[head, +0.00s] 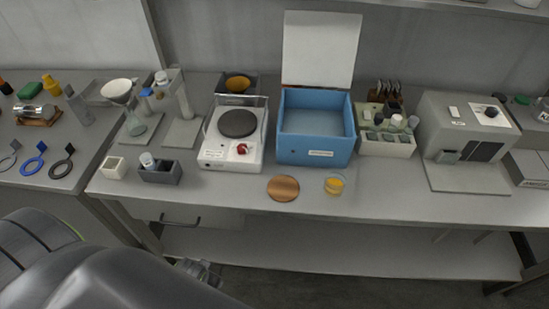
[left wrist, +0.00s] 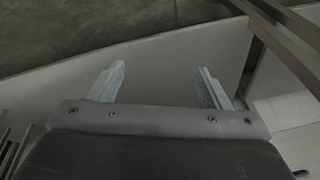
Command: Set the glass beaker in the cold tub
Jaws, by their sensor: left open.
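A glass beaker (head: 335,184) with yellow-orange contents stands on the bench near its front edge, to the right of a round cork-coloured mat (head: 283,188). The cold tub looks to be the blue box (head: 315,150) behind them, with its white lid (head: 320,50) raised at the back. The tub's inside looks pale and empty. My left gripper (head: 203,271) is low in front of the bench, well to the left of the beaker. The left wrist view shows its two fingers (left wrist: 160,84) apart with nothing between them. My right gripper is not in view.
A white hotplate (head: 232,155) with a red knob stands left of the tub. A rack of vials (head: 387,144) and a grey instrument (head: 465,140) stand to its right. A dark grey holder (head: 160,173) sits at the left front. The right front bench is clear.

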